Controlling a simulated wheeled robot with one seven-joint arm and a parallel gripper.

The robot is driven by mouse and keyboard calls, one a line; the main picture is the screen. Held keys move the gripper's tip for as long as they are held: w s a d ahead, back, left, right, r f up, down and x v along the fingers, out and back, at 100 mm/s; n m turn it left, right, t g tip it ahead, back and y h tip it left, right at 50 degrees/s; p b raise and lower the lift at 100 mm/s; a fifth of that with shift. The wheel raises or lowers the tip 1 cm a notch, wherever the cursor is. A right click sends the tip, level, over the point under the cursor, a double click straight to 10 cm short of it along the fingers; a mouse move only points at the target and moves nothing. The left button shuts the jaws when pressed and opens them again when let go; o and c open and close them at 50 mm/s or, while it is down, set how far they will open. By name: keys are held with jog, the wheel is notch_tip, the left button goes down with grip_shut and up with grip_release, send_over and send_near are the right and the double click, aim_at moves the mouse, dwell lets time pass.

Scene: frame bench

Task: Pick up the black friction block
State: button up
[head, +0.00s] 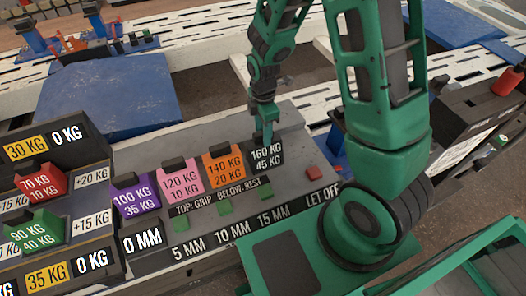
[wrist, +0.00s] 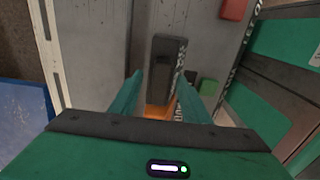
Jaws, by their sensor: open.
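The black friction block (head: 266,158), marked 160 KG and 45 KG, stands at the right end of a row of coloured blocks on the grey bench. My gripper (head: 264,136) is just above it, pointing down, in the head view. In the wrist view, my gripper (wrist: 160,82) is open, with one green finger on each side. The black block (wrist: 167,60) shows between and beyond the fingertips. The fingers do not grip it. I cannot tell how much height is left between the fingertips and the block.
The orange block (head: 223,169) stands close on the left of the black one, then pink (head: 180,184) and purple (head: 134,197) blocks. A red button-like square (head: 313,173) lies to the right. A rack at left holds a red block (head: 41,184) and a green block (head: 36,232).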

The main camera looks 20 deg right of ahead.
jog(key=shift+f, duration=0.35)
grip_shut()
jog(key=shift+r, duration=0.1)
dwell(1.1)
